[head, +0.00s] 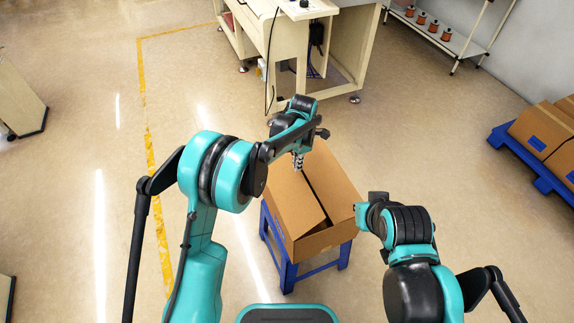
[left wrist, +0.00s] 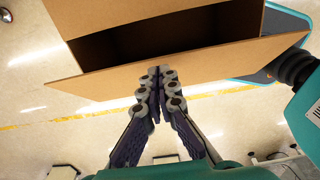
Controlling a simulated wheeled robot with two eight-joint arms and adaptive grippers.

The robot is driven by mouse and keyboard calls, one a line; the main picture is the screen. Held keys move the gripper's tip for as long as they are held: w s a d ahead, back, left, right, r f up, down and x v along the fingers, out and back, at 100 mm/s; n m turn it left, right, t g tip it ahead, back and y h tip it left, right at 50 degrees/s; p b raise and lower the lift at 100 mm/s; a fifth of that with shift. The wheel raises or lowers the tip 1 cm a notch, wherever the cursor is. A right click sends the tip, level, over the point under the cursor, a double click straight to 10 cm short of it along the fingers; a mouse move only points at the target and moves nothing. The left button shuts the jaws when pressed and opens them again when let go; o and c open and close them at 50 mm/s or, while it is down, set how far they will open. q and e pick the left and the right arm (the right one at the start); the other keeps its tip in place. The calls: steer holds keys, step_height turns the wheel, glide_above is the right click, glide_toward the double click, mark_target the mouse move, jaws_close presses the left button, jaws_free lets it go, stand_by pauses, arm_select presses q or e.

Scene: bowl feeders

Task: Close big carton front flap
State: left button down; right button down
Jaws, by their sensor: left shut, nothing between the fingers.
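The big brown carton (head: 338,172) stands on a blue stand (head: 288,272). Its two long top flaps lie folded inward, with a dark narrow gap between them. My left gripper (head: 298,164) is shut and empty over the carton's far left part. In the left wrist view, the gripper's fingertips (left wrist: 155,76) are together and overlap a standing cardboard flap (left wrist: 95,83). I cannot tell if they touch it. Beyond that flap is a dark opening, then another cardboard panel (left wrist: 130,15). My right arm is beside the carton's right side, but its gripper fingers do not show.
A cream workbench (head: 345,45) stands behind the carton. A blue pallet (head: 530,165) with brown cartons (head: 545,128) is at the right. A shelf (head: 450,42) with several spools stands at the back right. The floor left of the carton is clear.

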arm_select(q)
steer(key=b, duration=0.3)
glide_above(312, 180)
steer(key=f, duration=0.7)
steer(key=shift+s+a+f, duration=0.15)
steer(key=shift+a+f, duration=0.1)
steer(key=shift+f, duration=0.15)
steer(key=shift+d+f+b, duration=0.2)
steer(key=shift+f, duration=0.35)
steer(key=shift+d+f+b, duration=0.15)
steer(key=shift+f+b, duration=0.05)
steer(key=shift+f, duration=0.3)
